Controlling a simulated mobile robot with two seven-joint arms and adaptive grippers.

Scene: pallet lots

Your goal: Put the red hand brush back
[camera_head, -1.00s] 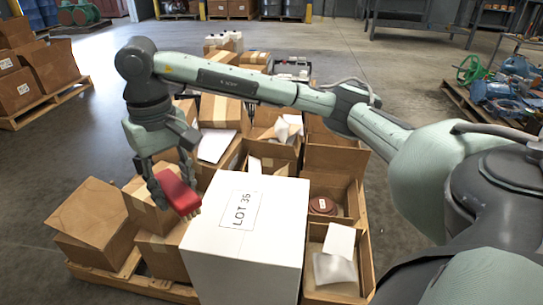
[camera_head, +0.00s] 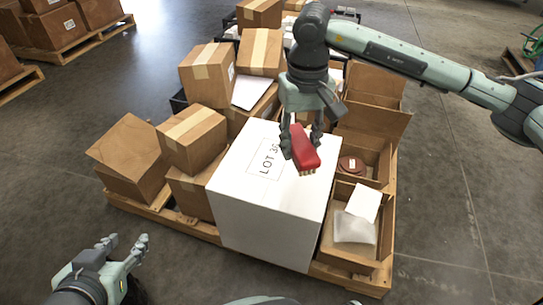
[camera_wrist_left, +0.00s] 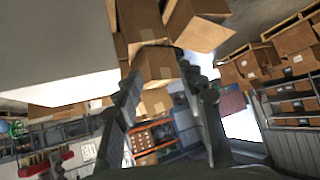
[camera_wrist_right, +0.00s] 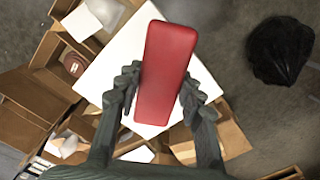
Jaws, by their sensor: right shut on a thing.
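The red hand brush (camera_head: 306,152) has a red body and pale bristles that point down. My right gripper (camera_head: 302,138) is shut on it and holds it above the far right part of the white LOT 36 box (camera_head: 265,215). In the right wrist view the brush (camera_wrist_right: 166,70) lies between the two fingers of the gripper (camera_wrist_right: 158,100), with the white box top behind it. My left gripper (camera_head: 130,248) is open and empty, low at the front left, apart from the boxes. Its spread fingers also show in the left wrist view (camera_wrist_left: 160,85).
Open cartons stand right of the white box, one with a dark red round item (camera_head: 350,165), another with white sheets (camera_head: 355,228). Closed cartons (camera_head: 192,140) stack at left on the wooden pallet (camera_head: 165,212). Grey floor (camera_head: 450,220) is clear at right.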

